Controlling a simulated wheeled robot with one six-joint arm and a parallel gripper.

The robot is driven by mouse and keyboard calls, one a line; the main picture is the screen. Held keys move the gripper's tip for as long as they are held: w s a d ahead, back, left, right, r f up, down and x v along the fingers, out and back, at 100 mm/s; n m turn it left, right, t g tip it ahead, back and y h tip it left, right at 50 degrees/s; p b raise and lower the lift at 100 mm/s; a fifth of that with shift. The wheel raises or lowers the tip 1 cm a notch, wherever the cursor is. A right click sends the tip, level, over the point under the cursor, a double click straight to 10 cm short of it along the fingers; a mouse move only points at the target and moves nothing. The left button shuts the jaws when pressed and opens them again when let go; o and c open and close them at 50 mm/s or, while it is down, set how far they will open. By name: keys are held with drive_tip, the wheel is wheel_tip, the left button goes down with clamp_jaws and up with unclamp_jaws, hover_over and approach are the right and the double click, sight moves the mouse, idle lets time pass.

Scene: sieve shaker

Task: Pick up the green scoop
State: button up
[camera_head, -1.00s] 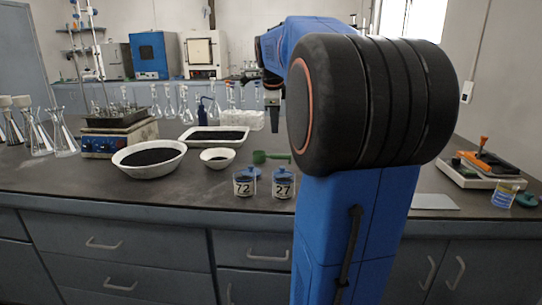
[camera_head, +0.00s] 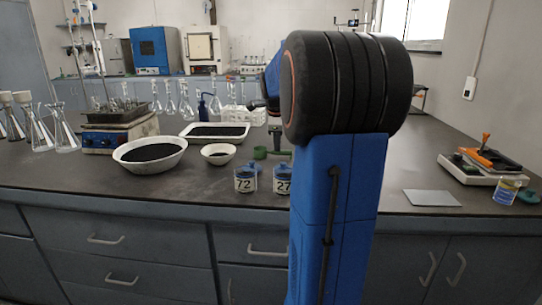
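The green scoop (camera_head: 260,153) lies on the dark bench, just right of the small white bowl (camera_head: 218,153). Its cup end shows; much of its handle is hidden behind or under my gripper. My gripper (camera_head: 275,149) is small and dark in this view, pointing down at the scoop's handle, left of my large black arm joint. I cannot tell whether its fingers touch the handle or whether they are open or shut.
Two lidded jars marked 72 (camera_head: 245,180) and 27 (camera_head: 283,181) stand in front of the scoop. A large white bowl of dark grains (camera_head: 178,167) and a white tray (camera_head: 189,140) are to the left. A grey plate (camera_head: 430,198) lies right.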

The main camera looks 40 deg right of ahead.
drive_tip(key=shift+x, duration=2.6)
drive_tip(key=shift+s+d+r, duration=0.1)
drive_tip(key=shift+d, duration=0.05)
clamp_jaws()
wheel_tip(320, 180, up, 10)
drive_tip(key=shift+c, duration=1.1)
unclamp_jaws()
drive_tip(key=c, duration=1)
unclamp_jaws()
